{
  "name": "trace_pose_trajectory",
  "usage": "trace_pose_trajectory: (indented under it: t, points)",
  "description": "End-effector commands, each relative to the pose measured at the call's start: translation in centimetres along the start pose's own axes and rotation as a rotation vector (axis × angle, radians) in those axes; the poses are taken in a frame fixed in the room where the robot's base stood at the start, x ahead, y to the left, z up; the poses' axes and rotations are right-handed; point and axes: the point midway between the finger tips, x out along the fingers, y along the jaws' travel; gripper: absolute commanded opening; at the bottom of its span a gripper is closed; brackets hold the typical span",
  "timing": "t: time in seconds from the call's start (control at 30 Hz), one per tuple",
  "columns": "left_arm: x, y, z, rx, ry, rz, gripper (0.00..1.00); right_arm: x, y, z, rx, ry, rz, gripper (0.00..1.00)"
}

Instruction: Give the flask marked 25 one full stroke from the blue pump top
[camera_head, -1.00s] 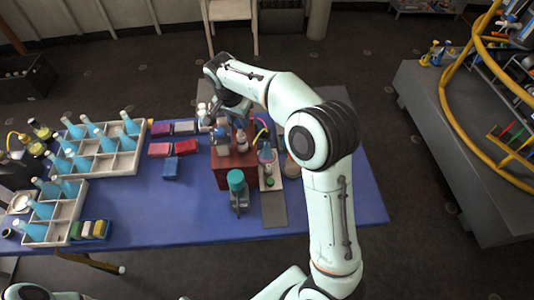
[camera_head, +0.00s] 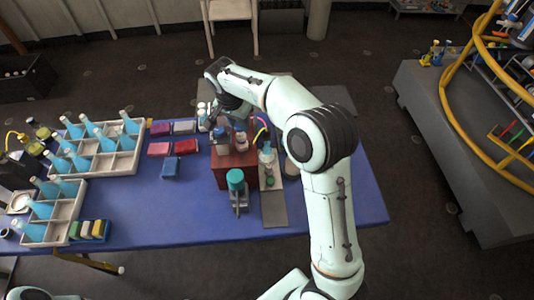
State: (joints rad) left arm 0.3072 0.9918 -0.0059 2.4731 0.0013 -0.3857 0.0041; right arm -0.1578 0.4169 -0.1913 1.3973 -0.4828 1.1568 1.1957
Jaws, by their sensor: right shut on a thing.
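A dark red stand (camera_head: 234,174) on the blue table carries small pump bottles. One has a blue top (camera_head: 219,131); another bottle (camera_head: 241,142) stands to its right. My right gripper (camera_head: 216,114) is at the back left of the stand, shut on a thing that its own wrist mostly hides. Small white flasks (camera_head: 203,116) show just left of the gripper; I cannot tell whether one is held. No number 25 is legible on any flask. My left gripper is not in view; only a part of that arm shows at the bottom left.
A teal-topped device (camera_head: 236,180) stands before the red stand, beside a grey mat (camera_head: 274,208). A clear flask (camera_head: 266,157) stands right of the stand. Divided trays (camera_head: 112,160) of blue bottles fill the table's left. The front middle is clear.

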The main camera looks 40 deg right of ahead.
Motion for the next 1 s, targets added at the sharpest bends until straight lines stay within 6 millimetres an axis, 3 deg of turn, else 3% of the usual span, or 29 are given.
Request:
trace_pose_trajectory:
  t: [0.7,0.73,0.8,1.0]
  points:
    - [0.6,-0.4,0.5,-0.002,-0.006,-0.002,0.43,1.2,0.0,0.3,0.000,-0.002,0.002,0.16]
    - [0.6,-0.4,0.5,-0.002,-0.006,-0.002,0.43,1.2,0.0,0.3,-0.001,-0.002,0.002,0.38]
    - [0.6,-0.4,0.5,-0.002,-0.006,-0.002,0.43,1.2,0.0,0.3,-0.001,-0.002,0.002,0.57]
    - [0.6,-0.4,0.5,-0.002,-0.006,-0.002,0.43,1.1,0.0,0.3,0.000,-0.001,0.001,0.57]
